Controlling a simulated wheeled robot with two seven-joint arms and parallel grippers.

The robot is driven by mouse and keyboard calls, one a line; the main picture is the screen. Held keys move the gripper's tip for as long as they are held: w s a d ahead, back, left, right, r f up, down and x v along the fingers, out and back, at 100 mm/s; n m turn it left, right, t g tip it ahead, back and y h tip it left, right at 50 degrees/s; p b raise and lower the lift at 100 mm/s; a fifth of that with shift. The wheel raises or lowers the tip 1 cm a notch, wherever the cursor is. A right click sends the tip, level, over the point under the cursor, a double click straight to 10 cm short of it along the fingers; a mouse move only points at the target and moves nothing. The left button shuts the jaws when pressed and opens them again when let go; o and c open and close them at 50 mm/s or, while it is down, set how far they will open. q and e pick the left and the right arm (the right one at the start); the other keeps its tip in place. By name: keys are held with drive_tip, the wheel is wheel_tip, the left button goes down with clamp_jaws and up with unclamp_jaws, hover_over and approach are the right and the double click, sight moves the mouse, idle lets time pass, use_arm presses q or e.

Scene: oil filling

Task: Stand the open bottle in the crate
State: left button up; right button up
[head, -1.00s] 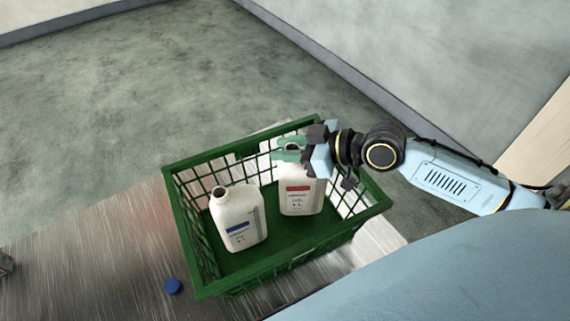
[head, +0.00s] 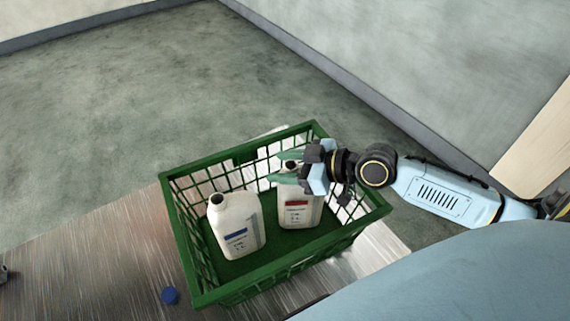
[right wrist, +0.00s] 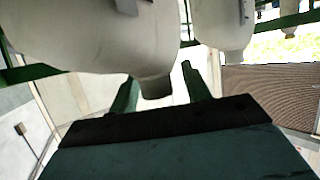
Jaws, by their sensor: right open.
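The bottle with the red label (head: 297,210) stands upright on the crate floor at the right. My right gripper (head: 286,167) is open, with its green fingers on either side of that bottle's neck. The right wrist view shows the neck (right wrist: 156,88) between the spread fingers, and its mouth looks uncapped. The bottle with the blue label (head: 237,228) stands left of it in the crate, also with an open dark mouth. The green crate (head: 250,285) sits on the table. My left gripper is not in view.
A blue cap (head: 170,296) lies on the metal table (head: 100,262) left of the crate. A small grey thing (head: 3,273) is cut off at the left edge. The crate's right and back walls rise close to my right gripper.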

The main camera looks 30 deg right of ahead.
drive_tip(key=shift+s+d+r, duration=0.1)
drive_tip(key=v, duration=0.7)
drive_tip(key=shift+s+d, duration=0.2)
drive_tip(key=p+v, duration=0.3)
drive_tip(key=v, duration=0.1)
drive_tip(key=shift+r, duration=0.25)
